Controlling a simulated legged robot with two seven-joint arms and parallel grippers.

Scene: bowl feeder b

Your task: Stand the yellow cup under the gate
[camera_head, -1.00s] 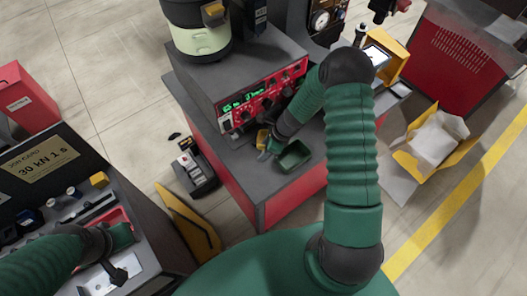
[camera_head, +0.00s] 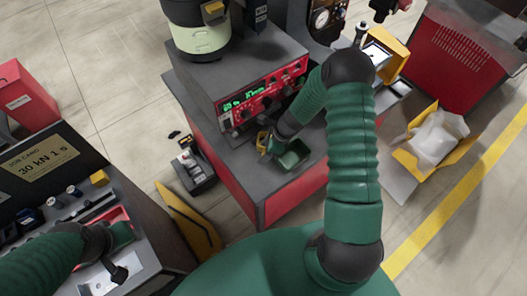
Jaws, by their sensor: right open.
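A small yellow thing (camera_head: 262,141), which looks like the yellow cup, is on the grey bench top (camera_head: 240,165) below the red control panel. It is small and partly hidden by my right gripper. My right gripper (camera_head: 268,148) is open, low over the bench top and right at the yellow thing; I cannot tell whether they touch. A yellow part (camera_head: 214,11) on the front of the bowl feeder (camera_head: 200,38) may be the gate, but I cannot tell. My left gripper (camera_head: 118,272) is over the left bench, with its jaws too unclear to read.
The red panel (camera_head: 264,92) stands close behind. The left bench holds a job card (camera_head: 42,168) and several small items. A yellow box with white bags (camera_head: 435,138) is at the right.

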